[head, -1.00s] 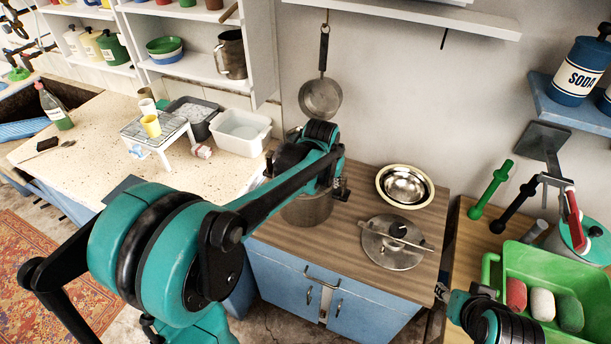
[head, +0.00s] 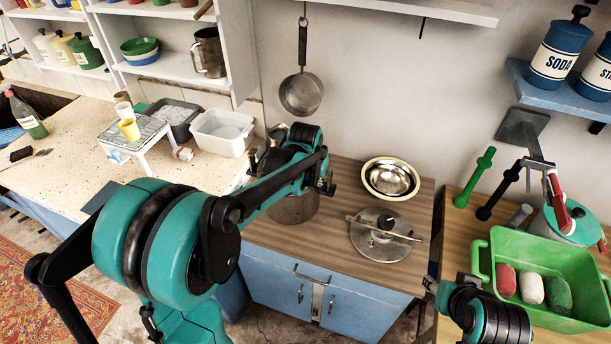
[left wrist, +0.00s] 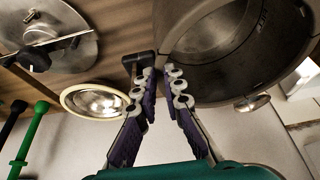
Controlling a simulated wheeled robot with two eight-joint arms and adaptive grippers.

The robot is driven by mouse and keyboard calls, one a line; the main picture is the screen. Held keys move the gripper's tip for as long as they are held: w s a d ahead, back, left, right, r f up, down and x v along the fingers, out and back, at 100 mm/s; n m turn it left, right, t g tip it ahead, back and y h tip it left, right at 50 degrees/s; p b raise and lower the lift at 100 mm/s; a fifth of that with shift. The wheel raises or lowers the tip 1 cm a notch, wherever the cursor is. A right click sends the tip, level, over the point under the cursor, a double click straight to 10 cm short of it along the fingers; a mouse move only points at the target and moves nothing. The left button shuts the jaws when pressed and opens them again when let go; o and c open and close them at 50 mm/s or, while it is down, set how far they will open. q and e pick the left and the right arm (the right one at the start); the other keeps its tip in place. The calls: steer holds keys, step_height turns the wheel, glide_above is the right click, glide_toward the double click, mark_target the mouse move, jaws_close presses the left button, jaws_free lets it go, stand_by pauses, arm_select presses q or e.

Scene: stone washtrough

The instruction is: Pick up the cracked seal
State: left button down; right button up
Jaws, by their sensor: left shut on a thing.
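A deep metal pot (head: 293,208) stands on the wooden top of the blue cabinet, partly hidden by my left arm. My left gripper (head: 326,183) is at the pot's right rim. In the left wrist view, the fingers of my left gripper (left wrist: 160,72) are close together beside the open pot (left wrist: 225,90), near a dark handle (left wrist: 140,62). A thin thing is between them, mostly hidden; the cracked seal cannot be clearly told apart from the pot's rim. My right gripper (head: 432,286) is low at the right, small and partly cut from view by its arm.
A metal lid (head: 372,245) with a bar across it and a metal bowl (head: 391,178) stand right of the pot. A green tub (head: 545,255) with several coloured pieces is farther right. A pan (head: 301,95) hangs on the wall behind.

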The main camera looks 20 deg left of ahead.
arm_select(q)
steer(key=shift+s+r, duration=0.15)
steer(key=shift+r, duration=0.1)
steer(key=r+p, duration=0.1)
steer(key=r, duration=0.1)
steer(key=r+p, duration=0.1)
steer(key=r, duration=0.1)
steer(key=s+r+p, duration=0.1)
steer(key=r, duration=0.1)
steer(key=shift+r, duration=0.4)
steer(key=s+p, duration=0.4)
steer(key=s, duration=1.4)
steer(key=shift+s+a+f, duration=0.15)
steer(key=shift+s+f, duration=0.05)
steer(key=shift+s, duration=0.15)
